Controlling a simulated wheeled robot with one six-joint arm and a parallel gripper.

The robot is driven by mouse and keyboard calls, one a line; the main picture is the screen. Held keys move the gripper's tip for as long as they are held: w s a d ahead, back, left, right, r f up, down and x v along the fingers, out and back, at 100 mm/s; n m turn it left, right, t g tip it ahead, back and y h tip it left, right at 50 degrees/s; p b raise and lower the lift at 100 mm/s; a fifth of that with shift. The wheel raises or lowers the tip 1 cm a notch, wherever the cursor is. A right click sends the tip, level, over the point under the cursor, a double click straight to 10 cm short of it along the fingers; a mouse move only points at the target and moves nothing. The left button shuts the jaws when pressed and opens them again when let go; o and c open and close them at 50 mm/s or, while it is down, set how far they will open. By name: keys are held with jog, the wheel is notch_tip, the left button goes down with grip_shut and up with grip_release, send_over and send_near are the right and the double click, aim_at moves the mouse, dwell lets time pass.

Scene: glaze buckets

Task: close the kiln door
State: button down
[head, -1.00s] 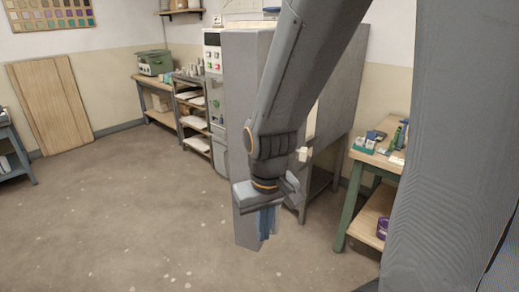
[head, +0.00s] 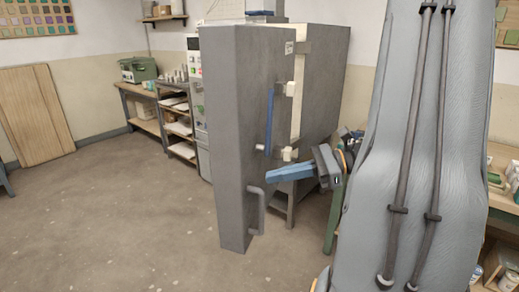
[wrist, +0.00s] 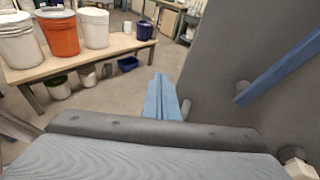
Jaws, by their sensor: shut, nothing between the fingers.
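The kiln door (head: 228,130) is a tall grey slab standing open in front of the grey kiln (head: 325,85). It carries a long blue bar (head: 269,122) and a grey pull handle (head: 257,208) low down. A cream edge of the kiln shows past the door. My gripper (head: 268,176) has blue fingers, shut and empty, pointing left across the door's face between the bar and handle. I cannot tell if they touch it. In the wrist view the shut fingers (wrist: 160,93) point away beside the grey door (wrist: 235,45); the blue bar (wrist: 280,65) is at right.
Shelves (head: 178,125) and a bench with a green box (head: 139,70) stand along the back wall. The floor (head: 110,220) at left is clear. In the wrist view, a wooden table (wrist: 75,68) carries white buckets (wrist: 95,27) and an orange bucket (wrist: 58,33).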

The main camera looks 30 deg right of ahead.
jog(key=d+r+m+t, duration=0.4)
jog(key=d+t, duration=0.2)
jog(key=d, duration=0.4)
jog(key=p, duration=0.3)
send_near(248, 143)
jog(key=shift+h, duration=0.4)
jog(key=x, duration=0.5)
jog(key=shift+a+r, duration=0.15)
jog(key=shift+r, duration=0.05)
jog(key=shift+w+a, duration=0.3)
jog(key=shift+w, duration=0.25)
jog(key=shift+w+f, duration=0.1)
